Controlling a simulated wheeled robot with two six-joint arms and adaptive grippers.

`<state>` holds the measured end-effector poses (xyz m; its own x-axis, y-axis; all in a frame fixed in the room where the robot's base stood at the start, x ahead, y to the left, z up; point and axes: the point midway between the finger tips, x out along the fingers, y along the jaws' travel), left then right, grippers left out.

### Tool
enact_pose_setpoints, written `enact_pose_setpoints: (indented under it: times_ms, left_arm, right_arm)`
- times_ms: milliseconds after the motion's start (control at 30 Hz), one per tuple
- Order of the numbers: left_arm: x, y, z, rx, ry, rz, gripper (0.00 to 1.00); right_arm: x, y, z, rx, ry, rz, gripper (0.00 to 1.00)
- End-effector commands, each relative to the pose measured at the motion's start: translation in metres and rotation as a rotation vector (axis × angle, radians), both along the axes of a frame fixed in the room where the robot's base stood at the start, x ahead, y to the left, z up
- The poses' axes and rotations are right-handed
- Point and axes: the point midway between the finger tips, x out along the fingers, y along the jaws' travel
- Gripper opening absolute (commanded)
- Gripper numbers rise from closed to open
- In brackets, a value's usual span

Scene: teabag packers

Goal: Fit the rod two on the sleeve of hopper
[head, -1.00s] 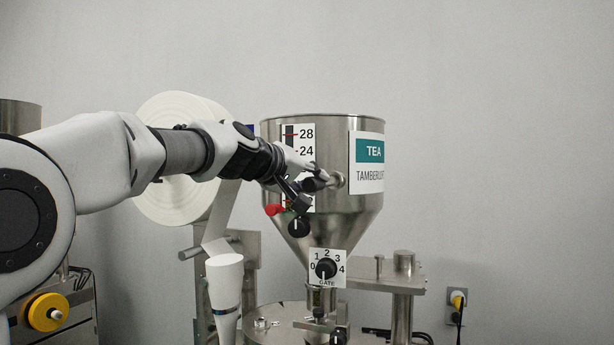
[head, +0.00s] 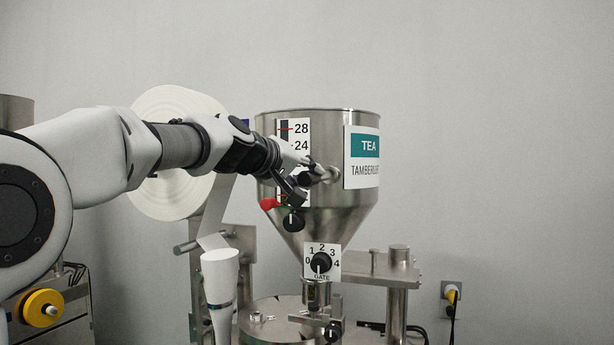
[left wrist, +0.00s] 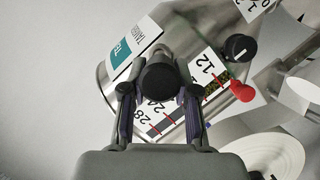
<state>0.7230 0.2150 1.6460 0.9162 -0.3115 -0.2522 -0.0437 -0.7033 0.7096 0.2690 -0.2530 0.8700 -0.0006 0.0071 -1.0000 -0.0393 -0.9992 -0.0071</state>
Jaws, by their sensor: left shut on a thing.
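The steel hopper (head: 345,205) stands at the centre of the head view, with a level scale and a TEA label. Its sleeve (head: 332,174), a short metal ring, sticks out of the wall between scale and label. My left gripper (head: 308,178) is in front of the hopper, shut on a rod. In the left wrist view the rod (left wrist: 158,77) shows its dark round end between the fingertips, pointing towards the metal sleeve (left wrist: 158,50). The rod's far end is hidden, so I cannot tell how far it sits in the sleeve. My right gripper is out of view.
A red knob (head: 269,204) and a black knob (head: 293,220) sit just below my gripper. The gate dial (head: 321,262) is on the hopper's neck. A white paper roll (head: 165,190) stands behind my arm. Free room lies right of the hopper.

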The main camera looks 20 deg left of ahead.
Motion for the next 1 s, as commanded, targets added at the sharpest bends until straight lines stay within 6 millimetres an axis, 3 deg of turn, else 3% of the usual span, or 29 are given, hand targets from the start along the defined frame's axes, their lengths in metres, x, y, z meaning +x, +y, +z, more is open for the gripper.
enact_pose_setpoints:
  times_ms: [1000]
  left_arm:
    - [0.0069, -0.0003, 0.0020, 0.000, -0.001, 0.000, 0.00]
  right_arm:
    - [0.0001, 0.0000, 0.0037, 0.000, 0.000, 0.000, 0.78]
